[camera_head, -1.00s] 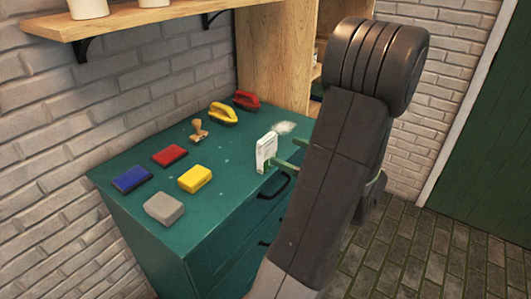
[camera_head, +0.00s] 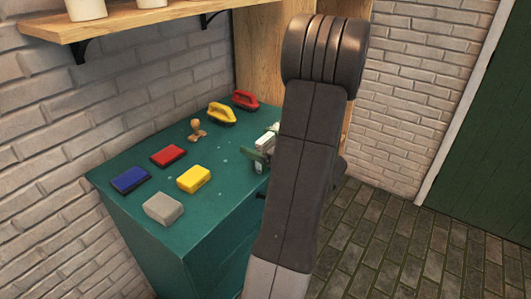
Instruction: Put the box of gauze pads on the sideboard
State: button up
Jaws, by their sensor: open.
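A small white box (camera_head: 265,139), which I take for the box of gauze pads, stands upright on the green sideboard (camera_head: 225,228) near its right edge. Its label is too small to read. My gripper (camera_head: 265,149) is open at the box. One green finger crosses in front of the box's near face. The other finger is mostly hidden, so I cannot tell whether either finger touches the box. My dark arm hides the sideboard's right end.
On the sideboard are a blue pad (camera_head: 130,179), a red pad (camera_head: 168,155), a yellow block (camera_head: 194,179), a grey block (camera_head: 163,208), a wooden stamp (camera_head: 197,130), and yellow (camera_head: 222,113) and red (camera_head: 245,100) handled brushes. A wooden shelf (camera_head: 150,20) overhangs the back.

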jog(key=shift+w+a, duration=0.1)
jog(key=c, duration=1.1)
